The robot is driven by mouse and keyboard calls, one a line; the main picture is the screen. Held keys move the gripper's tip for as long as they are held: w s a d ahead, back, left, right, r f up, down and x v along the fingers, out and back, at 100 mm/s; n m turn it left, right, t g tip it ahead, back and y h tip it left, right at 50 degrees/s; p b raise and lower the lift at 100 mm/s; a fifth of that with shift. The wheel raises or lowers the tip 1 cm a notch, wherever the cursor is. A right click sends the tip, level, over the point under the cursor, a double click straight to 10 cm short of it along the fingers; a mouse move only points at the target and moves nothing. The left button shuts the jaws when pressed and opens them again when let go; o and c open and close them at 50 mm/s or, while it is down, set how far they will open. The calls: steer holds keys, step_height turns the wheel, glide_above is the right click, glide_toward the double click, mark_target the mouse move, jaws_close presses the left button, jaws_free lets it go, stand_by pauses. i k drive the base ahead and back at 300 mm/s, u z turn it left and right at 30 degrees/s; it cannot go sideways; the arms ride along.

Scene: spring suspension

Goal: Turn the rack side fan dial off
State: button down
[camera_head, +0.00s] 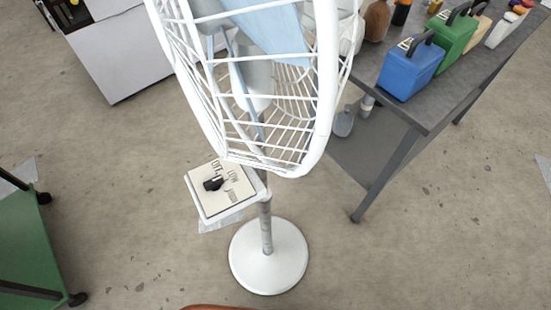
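The white standing fan (318,150) is in the middle of the head view, with its wire cage facing left. A square cream control panel (204,204) is fixed to its pole under the cage. The panel carries a black dial (213,184) with printed marks around it; "LOW" can be read and another mark looks like "OFF". I cannot tell for sure which mark the dial points to. The fan stands on a round white base (268,258). My gripper is not in view, and nothing visible touches the dial.
A grey table (440,105) at the right holds a blue case (410,72), a green case (455,42) and other items. A white cabinet (115,60) stands at the upper left. A green cart (35,250) is at the lower left. The floor around the base is mostly clear.

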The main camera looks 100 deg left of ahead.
mark_target(215, 184)
steer(key=u, duration=3.75)
